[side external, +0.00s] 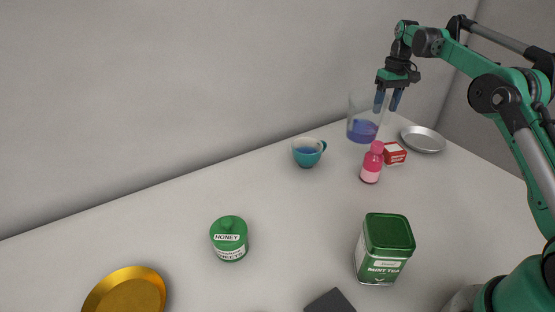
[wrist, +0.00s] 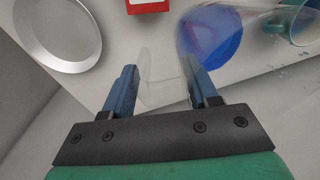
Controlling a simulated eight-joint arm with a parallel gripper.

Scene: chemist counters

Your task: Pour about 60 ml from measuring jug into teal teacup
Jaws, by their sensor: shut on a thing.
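The measuring jug (side external: 361,131) is clear, with blue liquid in its lower part. It looks upright at the back right of the counter; whether its base touches the counter is unclear. My gripper (side external: 387,108) is at its right side, pointing down. In the wrist view, my gripper (wrist: 163,75) is shut on a clear part of the jug (wrist: 212,38), seemingly its handle. The teal teacup (side external: 307,152) stands left of the jug, apart from it, with blue liquid inside. It also shows at the wrist view's upper right edge (wrist: 301,27).
A pink bottle (side external: 372,163) and a small red box (side external: 394,153) stand just in front of the jug. A silver plate (side external: 423,139) lies to the right.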

